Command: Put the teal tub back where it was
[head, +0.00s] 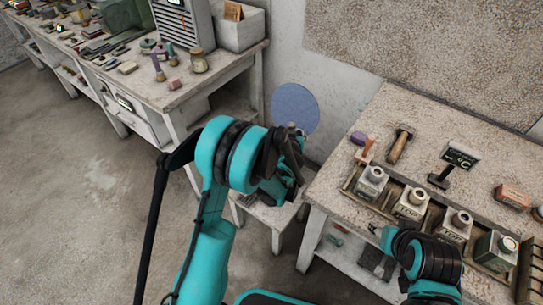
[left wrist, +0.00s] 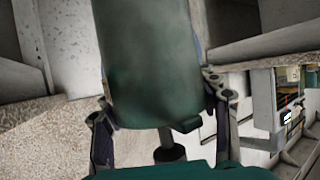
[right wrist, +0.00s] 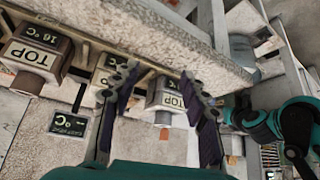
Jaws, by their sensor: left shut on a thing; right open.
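The teal tub shows in the left wrist view (left wrist: 150,60) as a dark green-teal cylinder between the fingers of my left gripper (left wrist: 160,112), which is shut on it. In the head view my left gripper (head: 292,140) is in the gap between the two benches, and my own arm hides most of the hold. A round blue-grey disc (head: 295,106) shows just beyond it; I cannot tell whether it is part of the tub. My right gripper (right wrist: 158,85) is open and empty by the front of the right bench, near the labelled bottles.
The right bench (head: 350,208) carries a rack with several TOP-labelled bottles (head: 411,203), a mallet (head: 400,143) and a small sign (head: 460,156). The left bench (head: 180,92) holds a jar (head: 199,61) and tools. A low white stool (head: 277,217) stands under my left gripper.

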